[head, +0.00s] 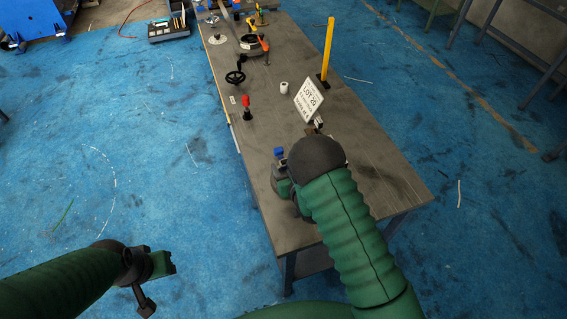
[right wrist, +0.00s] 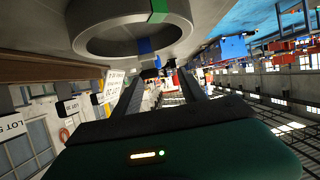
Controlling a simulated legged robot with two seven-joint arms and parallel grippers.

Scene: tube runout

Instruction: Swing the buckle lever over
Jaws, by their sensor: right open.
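My right gripper (right wrist: 160,90) is open in the right wrist view, its two dark fingers apart with nothing seen held between them. In the head view it is low at the near end of the bench, mostly hidden by my right arm; a small blue piece (head: 279,151) shows by it. A red-knobbed lever on a black base (head: 246,107) stands at the bench's left edge. An orange handle (head: 264,43) sits by a dark ring further back. I cannot tell which is the buckle lever. My left gripper (head: 160,278) is off the bench, above the floor.
The long grey bench (head: 300,60) carries a black handwheel (head: 236,76), a white cylinder (head: 284,87), a yellow post (head: 328,50) and a white LOT 20 sign (head: 308,98). A grey ring (right wrist: 132,22) is close above my right fingers in the wrist view.

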